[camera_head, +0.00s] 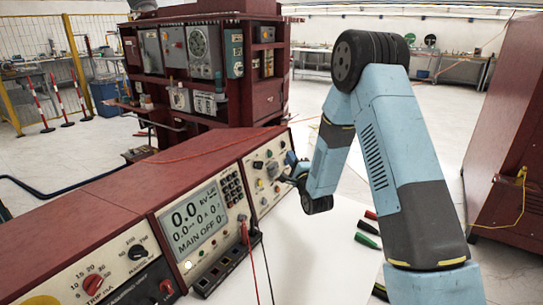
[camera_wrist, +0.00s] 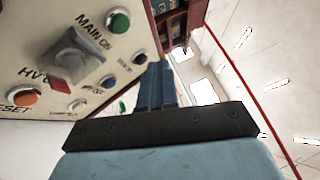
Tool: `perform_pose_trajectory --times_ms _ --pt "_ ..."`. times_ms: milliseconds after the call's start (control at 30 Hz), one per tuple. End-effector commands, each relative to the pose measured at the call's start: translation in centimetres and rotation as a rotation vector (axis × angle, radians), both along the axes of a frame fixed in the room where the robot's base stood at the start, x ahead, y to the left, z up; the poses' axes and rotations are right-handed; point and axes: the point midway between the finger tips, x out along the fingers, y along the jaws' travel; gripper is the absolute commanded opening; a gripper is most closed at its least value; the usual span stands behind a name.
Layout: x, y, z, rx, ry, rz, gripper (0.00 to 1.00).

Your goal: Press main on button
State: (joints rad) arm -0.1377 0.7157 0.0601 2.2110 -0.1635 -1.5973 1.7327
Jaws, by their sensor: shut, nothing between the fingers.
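The green button (camera_wrist: 118,20) beside the label "MAIN ON" is at the upper left of the wrist view, on a cream panel (camera_wrist: 45,20). My gripper (camera_wrist: 158,68) is shut and empty, with its fingertips below and to the right of the green button in that picture. The fingertips appear apart from the button. In the head view, my gripper (camera_head: 292,164) is at the right end of the cream control panel (camera_head: 254,200). The green button is too small to make out clearly there.
Near the green button are a grey knob or cover (camera_wrist: 70,55) and an orange button (camera_wrist: 22,97) labelled "RESET". A screen (camera_head: 193,218) reads "MAIN OFF". Red and black leads hang in front of the console. Several coloured-handled tools (camera_head: 368,240) lie on the white table.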

Motion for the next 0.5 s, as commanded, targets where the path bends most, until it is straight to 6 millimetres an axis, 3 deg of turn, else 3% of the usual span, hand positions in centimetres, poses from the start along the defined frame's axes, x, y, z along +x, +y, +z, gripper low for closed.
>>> perform_pose_trajectory --times_ms 200,500 --pt "1.4 2.2 -0.6 0.0 -0.001 0.001 0.0" --pt "2.6 3.8 -1.1 0.0 0.0 -0.001 0.0"
